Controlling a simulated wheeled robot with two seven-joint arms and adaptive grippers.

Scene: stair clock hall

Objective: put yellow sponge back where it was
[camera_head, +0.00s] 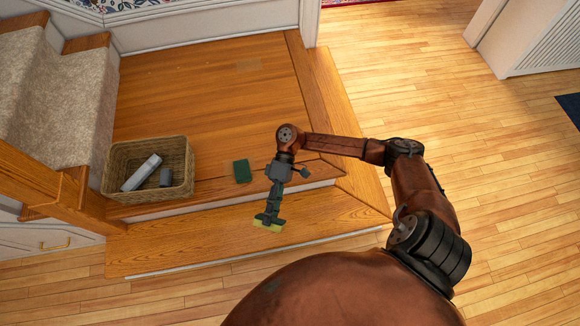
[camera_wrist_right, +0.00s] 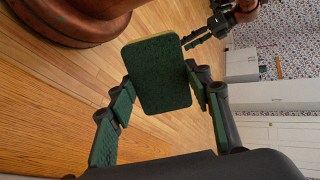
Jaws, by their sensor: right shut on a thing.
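The yellow sponge (camera_head: 262,224) shows as a yellow edge under my right gripper (camera_head: 269,219), over the lower wooden step. In the right wrist view the sponge (camera_wrist_right: 160,75) shows a broad dark green face with a thin yellow edge. My right gripper (camera_wrist_right: 160,85) is shut on it, one finger on each side. I cannot tell whether the sponge touches the step. My left gripper (camera_wrist_right: 205,36) shows only in the right wrist view, at the top, small and apart from the sponge; its opening is unclear.
A dark green block (camera_head: 242,171) lies on the upper landing near its edge. A wicker basket (camera_head: 181,146) at the left holds a pale long item (camera_head: 142,172) and a grey item (camera_head: 166,177). Carpeted stairs (camera_head: 60,75) rise at the left. The landing behind is clear.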

